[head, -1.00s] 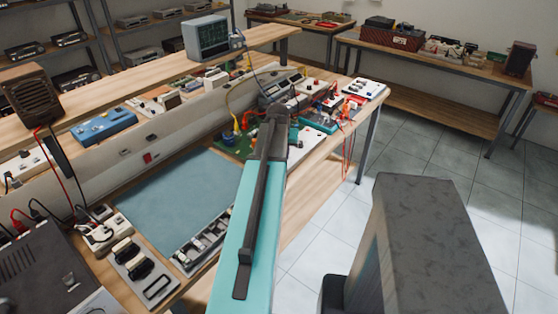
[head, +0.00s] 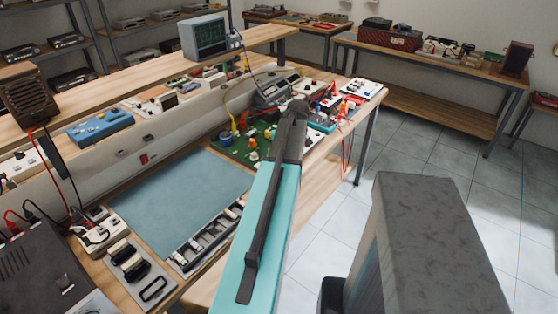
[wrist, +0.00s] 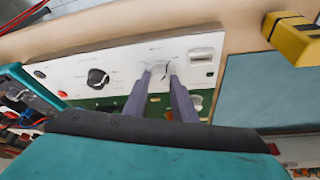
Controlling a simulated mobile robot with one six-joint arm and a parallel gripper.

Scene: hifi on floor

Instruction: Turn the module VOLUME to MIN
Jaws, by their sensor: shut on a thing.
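In the wrist view a white panel (wrist: 125,68) carries a black knob (wrist: 98,79) at left and a pale knob (wrist: 158,69) right of its middle. The panel's lettering is too small to read, so I cannot tell which control is marked VOLUME or where MIN is. My gripper (wrist: 159,73) has its two dark fingers shut on the pale knob, one on each side. In the head view my gripper (head: 297,104) is over the far part of the bench, beside the green board (head: 262,140). My arm hides part of the bench there.
A blue mat (head: 180,200) lies on the bench. A yellow object (wrist: 295,40) is at upper right in the wrist view. Red cables (head: 345,125) hang near the bench's right edge. A grey block (head: 425,240) stands at right, with open tiled floor beyond.

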